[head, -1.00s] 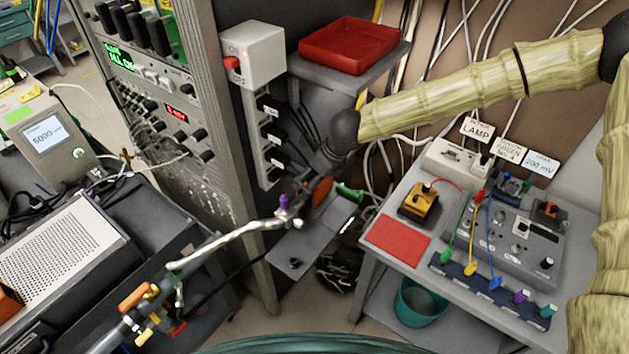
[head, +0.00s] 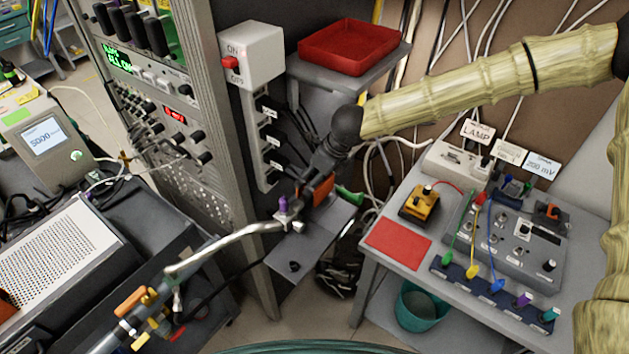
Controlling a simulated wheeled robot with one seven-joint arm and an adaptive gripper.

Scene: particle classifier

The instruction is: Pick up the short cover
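I cannot pick out the short cover with certainty in the head view. My gripper (head: 302,197) hangs from the dark wrist at the centre, over a small grey shelf. Its fingertips are at the right end of a silvery tube (head: 225,246), by a purple fitting (head: 283,205) and a white metal end piece. An orange piece (head: 320,189) shows beside the gripper; I cannot tell whether it belongs to it. The fingers are small and dark, and the view does not show whether they are open, shut or touching the tube end.
A red tray (head: 350,47) sits on the upper grey shelf. An instrument rack (head: 195,110) stands left of my gripper. At right, a grey table (head: 385,268) carries a red pad (head: 398,244), a yellow-black device (head: 420,203) and a wired box. A teal bin (head: 419,305) stands below.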

